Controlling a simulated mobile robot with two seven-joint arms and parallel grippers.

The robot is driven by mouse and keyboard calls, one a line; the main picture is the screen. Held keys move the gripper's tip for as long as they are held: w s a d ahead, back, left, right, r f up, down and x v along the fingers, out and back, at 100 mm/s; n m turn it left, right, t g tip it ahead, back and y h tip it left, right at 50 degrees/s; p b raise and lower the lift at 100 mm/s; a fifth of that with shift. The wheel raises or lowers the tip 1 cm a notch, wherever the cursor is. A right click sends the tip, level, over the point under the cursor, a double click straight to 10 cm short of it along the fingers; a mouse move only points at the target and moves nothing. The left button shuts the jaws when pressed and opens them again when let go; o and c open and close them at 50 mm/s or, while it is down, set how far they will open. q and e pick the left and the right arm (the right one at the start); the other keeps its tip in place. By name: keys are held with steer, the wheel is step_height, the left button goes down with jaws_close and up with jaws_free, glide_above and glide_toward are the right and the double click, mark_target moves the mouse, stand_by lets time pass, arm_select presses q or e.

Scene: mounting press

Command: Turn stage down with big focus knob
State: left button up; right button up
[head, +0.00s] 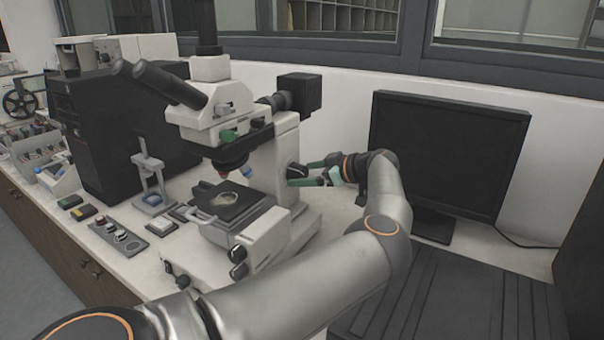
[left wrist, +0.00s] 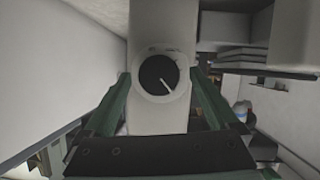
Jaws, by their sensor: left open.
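The microscope (head: 268,160) stands on the white bench, with its dark stage (head: 235,203) under the objectives. A round black knob with a white pointer line (left wrist: 157,75) sits on the pale microscope column; it also shows in the head view (head: 297,170). My left gripper (head: 304,174) is to the right of the column, pointing at this knob. Its green fingers are open, one on each side of the knob in the left wrist view (left wrist: 160,85). I cannot tell whether they touch it. Another black knob (head: 238,271) is low on the microscope's near side. My right gripper is not in view.
A black monitor (head: 448,150) stands right of my left arm. A black box-shaped machine (head: 125,130) and a small button panel (head: 118,238) are left of the microscope. A dark ribbed surface (head: 450,300) lies at the lower right.

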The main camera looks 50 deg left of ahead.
arm_select(q)
steer(key=shift+x, duration=0.8)
steer(key=shift+c, duration=0.2)
steer(key=c, duration=1.3)
